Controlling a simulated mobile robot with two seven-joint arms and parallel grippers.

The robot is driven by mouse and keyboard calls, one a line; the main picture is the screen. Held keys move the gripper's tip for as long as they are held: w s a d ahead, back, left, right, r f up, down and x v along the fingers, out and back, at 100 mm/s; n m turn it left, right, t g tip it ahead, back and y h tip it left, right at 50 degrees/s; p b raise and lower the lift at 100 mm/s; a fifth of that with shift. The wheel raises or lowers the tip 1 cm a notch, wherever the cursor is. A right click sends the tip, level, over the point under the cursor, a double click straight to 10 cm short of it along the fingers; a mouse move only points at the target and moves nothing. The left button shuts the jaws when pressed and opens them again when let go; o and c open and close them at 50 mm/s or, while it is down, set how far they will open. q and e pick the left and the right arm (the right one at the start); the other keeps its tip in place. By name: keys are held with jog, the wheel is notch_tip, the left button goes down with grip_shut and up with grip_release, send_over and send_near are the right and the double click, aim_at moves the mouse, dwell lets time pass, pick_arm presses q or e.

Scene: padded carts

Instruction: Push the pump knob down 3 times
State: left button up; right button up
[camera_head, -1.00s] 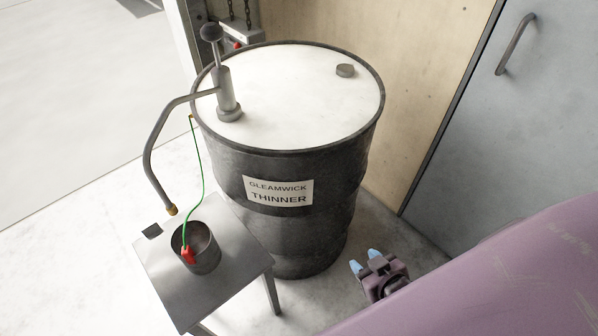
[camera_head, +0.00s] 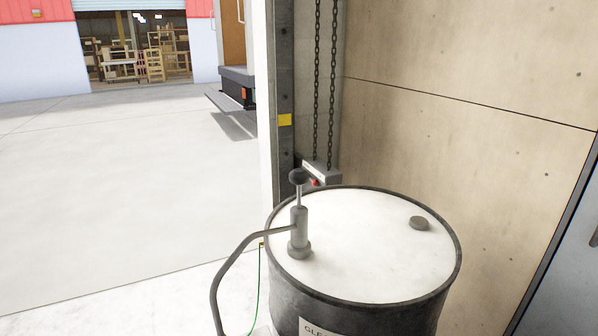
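The pump (camera_head: 299,232) stands upright near the left edge of the drum's white lid. Its dark round knob (camera_head: 298,177) sits on a thin rod above the pump body, with a short length of rod showing. A bent grey spout pipe (camera_head: 232,260) runs from the pump to the left and down out of the picture. The black drum (camera_head: 350,310) shows only its upper part and the edge of its label. Neither of my grippers is in view, and nothing touches the knob.
A small cap (camera_head: 419,223) sits at the lid's right. A concrete wall (camera_head: 460,120) stands behind the drum. Chains (camera_head: 317,90) hang beside a post (camera_head: 281,80) at the back. A green wire (camera_head: 257,290) runs down by the spout. Open floor (camera_head: 110,190) lies to the left.

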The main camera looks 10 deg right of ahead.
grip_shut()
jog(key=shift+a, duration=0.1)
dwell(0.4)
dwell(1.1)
